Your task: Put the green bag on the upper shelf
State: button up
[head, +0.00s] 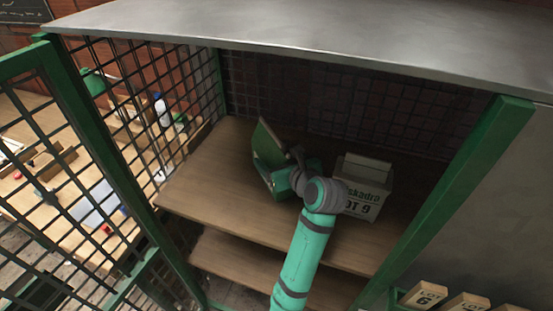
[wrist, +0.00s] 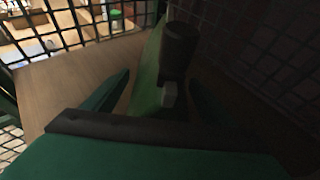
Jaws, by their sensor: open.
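The green bag (head: 268,143) is on the upper shelf (head: 210,170) of the cage, tilted, just beyond my gripper (head: 284,180). Its lower part is partly hidden by my gripper in the head view. In the wrist view the bag's green side (wrist: 150,72) shows between the two fingers of my gripper (wrist: 160,88). The fingers are spread, one on each side of it. The wrist view is dark, and I cannot tell whether a finger touches the bag.
A pale box marked LOT 9 (head: 366,193) stands on the same shelf, right of my wrist. A lower shelf (head: 235,262) lies beneath. Green posts (head: 460,180) and mesh walls enclose the shelves. A mesh door (head: 60,130) stands open at left. Bare shelf lies left of the bag.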

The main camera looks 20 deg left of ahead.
jog(key=v, duration=1.2)
